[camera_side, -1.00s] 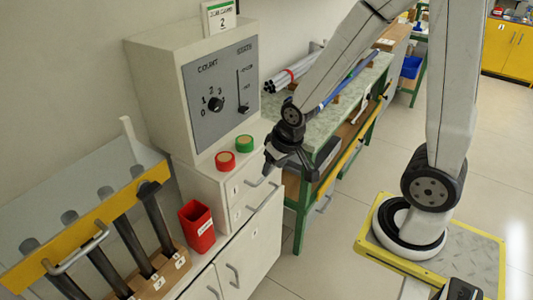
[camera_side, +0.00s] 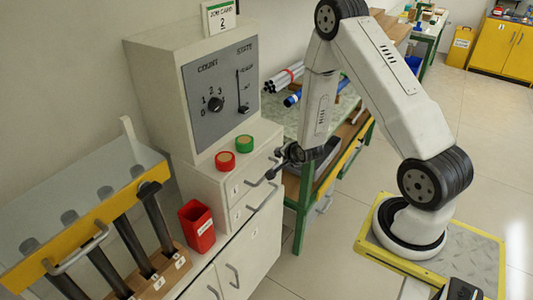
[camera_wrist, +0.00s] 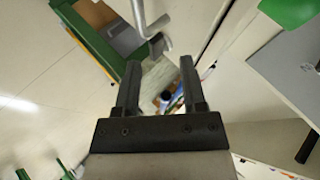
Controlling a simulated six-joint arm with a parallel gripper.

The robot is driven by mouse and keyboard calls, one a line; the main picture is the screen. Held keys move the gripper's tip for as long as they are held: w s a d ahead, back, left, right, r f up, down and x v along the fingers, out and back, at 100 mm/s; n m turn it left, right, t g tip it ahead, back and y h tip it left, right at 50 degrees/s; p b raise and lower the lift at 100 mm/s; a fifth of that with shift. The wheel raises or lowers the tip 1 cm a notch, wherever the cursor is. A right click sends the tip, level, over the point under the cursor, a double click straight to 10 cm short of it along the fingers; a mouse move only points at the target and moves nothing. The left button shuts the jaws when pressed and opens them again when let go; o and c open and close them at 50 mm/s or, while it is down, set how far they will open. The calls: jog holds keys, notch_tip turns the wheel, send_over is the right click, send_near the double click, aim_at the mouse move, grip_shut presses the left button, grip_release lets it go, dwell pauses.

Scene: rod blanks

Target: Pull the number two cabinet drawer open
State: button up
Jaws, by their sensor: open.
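The cabinet drawers are in the side view. Drawer two (camera_side: 239,215) is the lower of two small drawers, below drawer one (camera_side: 237,189); both fronts look closed. Drawer two's bar handle (camera_side: 264,198) sticks out to the right. My gripper (camera_side: 275,163) is open and empty beside the drawer fronts, about level with the upper handle (camera_side: 262,180). I cannot tell whether it touches that handle. In the wrist view my open jaws (camera_wrist: 160,70) have a grey metal bar (camera_wrist: 143,22) beyond them; which handle it is I cannot tell.
A panel (camera_side: 221,95) with a dial and slider rises above the drawers. A red bin (camera_side: 197,227) stands to the left. A green-framed bench (camera_side: 300,215) is close on the right.

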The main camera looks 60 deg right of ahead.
jog(key=s+d+f+m+t+h, duration=0.1)
jog(key=s+d+f+m+h, duration=0.1)
jog(key=d+f+m, duration=0.25)
jog(key=n+t+y, duration=0.5)
jog(key=t+y, duration=0.2)
jog(key=t, duration=0.2)
send_near(269, 199)
jog(key=w, duration=0.3)
jog(key=shift+s, duration=0.1)
jog(key=shift+w, duration=3.95)
grip_shut()
